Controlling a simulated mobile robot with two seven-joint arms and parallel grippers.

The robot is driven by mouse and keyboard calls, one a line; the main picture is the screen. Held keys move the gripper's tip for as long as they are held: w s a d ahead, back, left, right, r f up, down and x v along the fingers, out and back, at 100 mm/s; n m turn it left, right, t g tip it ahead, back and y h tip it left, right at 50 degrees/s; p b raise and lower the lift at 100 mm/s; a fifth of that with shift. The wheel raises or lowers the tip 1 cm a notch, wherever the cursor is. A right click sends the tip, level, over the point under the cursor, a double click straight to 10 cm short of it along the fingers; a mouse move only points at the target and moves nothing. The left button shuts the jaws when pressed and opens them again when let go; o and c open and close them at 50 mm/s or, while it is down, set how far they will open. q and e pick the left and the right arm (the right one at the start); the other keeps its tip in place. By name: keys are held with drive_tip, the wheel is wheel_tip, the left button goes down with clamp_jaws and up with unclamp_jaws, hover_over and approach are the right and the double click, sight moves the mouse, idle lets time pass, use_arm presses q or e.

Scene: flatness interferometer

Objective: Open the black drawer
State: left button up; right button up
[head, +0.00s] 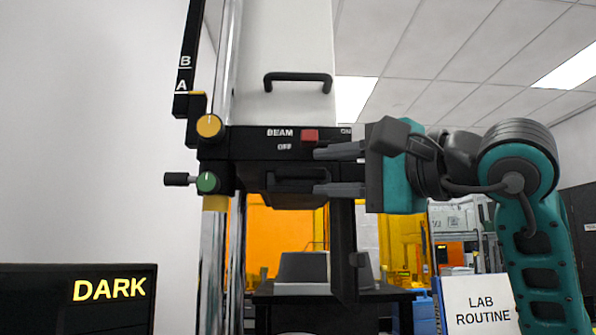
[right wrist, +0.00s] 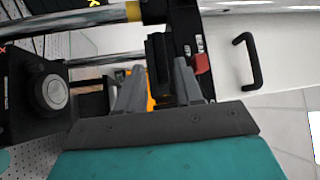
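The black drawer (head: 292,198) sits in the dark housing under the BEAM panel and looks shut. Its front has a dark handle bar (head: 292,174). My right gripper (head: 319,171) comes in from the right, with its two grey fingers spread apart one above the other. Their tips are at the right end of the drawer front. In the right wrist view the open fingers (right wrist: 157,82) stand either side of a black bar-like part, probably the handle, with gaps visible. Whether a finger touches it I cannot tell. My left gripper is not in view.
A red BEAM switch (head: 310,135) sits just above the upper finger. Yellow (head: 209,126) and green (head: 208,183) knobs are at the left. A black handle (head: 298,80) is on the white column above. A dark plate (head: 344,250) hangs below the gripper.

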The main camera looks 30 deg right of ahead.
sight(302, 174)
drive_tip(key=x, duration=0.6)
drive_tip(key=shift+c, duration=0.2)
clamp_jaws()
idle(0.4)
